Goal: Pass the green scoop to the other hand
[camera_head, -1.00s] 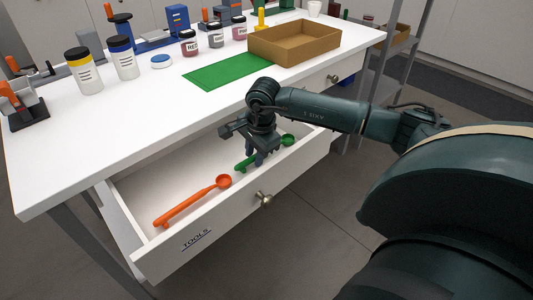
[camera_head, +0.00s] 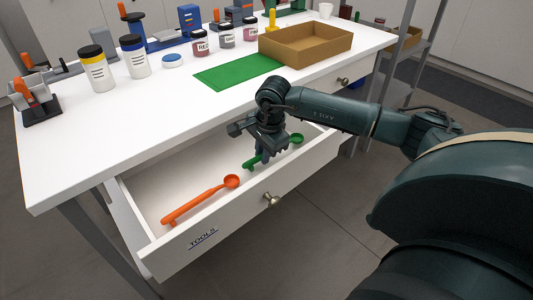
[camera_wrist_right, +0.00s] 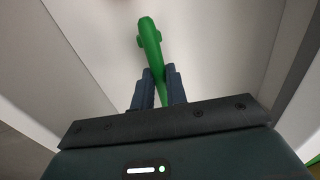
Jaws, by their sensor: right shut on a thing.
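The green scoop (camera_head: 297,139) lies in the open drawer (camera_head: 187,187), with its round bowl toward the right. My right gripper (camera_head: 265,157) reaches down into the drawer and is shut on the scoop's handle. In the right wrist view the green handle (camera_wrist_right: 149,45) passes between the two dark fingers (camera_wrist_right: 158,88). Whether the scoop still touches the drawer floor I cannot tell. My left gripper is not in view.
An orange scoop (camera_head: 199,200) lies in the drawer to the left. On the white tabletop (camera_head: 130,135) stand several jars, a green mat (camera_head: 237,71) and a brown box (camera_head: 306,44). The drawer front (camera_head: 240,212) stands between the scoops and the floor.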

